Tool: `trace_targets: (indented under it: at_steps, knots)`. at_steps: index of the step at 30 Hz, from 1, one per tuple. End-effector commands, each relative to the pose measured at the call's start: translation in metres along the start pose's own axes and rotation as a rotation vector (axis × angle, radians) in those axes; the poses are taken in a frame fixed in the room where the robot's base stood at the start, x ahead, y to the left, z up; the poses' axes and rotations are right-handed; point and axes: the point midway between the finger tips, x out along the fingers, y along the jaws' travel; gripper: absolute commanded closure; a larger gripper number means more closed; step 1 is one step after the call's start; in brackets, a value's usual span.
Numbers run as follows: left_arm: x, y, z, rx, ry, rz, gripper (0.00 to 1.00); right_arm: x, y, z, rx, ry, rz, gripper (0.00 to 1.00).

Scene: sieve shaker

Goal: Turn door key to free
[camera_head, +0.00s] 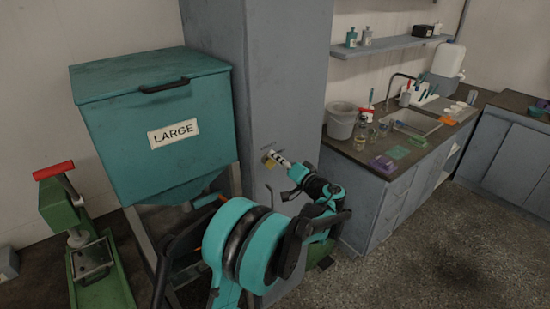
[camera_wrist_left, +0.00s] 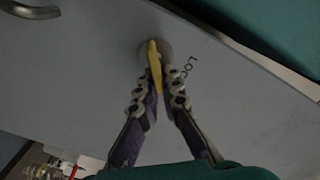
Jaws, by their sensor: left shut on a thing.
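The yellow door key (camera_wrist_left: 154,64) stands in a round metal lock (camera_wrist_left: 167,50) on the grey door (camera_wrist_left: 90,75) in the left wrist view. My left gripper (camera_wrist_left: 158,88) is shut on the key, one finger on each side of it. Lettering that starts "LOC" is beside the lock, its end hidden by a finger. In the head view my left gripper (camera_head: 274,157) reaches the front of the tall grey cabinet (camera_head: 270,80), and a bit of the yellow key (camera_head: 268,164) shows there. My right gripper is not in view.
A curved metal handle (camera_wrist_left: 32,11) is on the door, away from the key. A teal hopper marked LARGE (camera_head: 150,115) stands left of the cabinet. A counter (camera_head: 350,150) with a sink, bucket and small items is at the right.

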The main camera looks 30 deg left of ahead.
Motion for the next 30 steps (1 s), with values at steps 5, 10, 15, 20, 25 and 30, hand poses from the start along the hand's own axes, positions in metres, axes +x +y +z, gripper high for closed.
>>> trace_targets:
  at_steps: [5,10,15,20,25,30]
  knots:
    - [0.000,0.004,0.000,0.166,0.000,0.001,1.00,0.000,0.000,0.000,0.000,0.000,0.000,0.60]
    - [0.000,0.007,0.001,0.321,0.000,0.001,1.00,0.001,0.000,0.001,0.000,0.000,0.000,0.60]
    - [0.000,0.010,0.002,0.456,0.001,0.001,1.00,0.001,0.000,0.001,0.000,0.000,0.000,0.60]
    - [0.000,0.012,0.003,0.555,0.001,0.001,1.00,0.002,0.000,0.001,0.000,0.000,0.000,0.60]
    - [0.000,0.013,0.004,0.625,0.001,0.002,1.00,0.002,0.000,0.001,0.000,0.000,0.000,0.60]
    - [0.000,0.013,0.005,0.663,0.001,0.002,1.00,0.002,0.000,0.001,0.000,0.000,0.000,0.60]
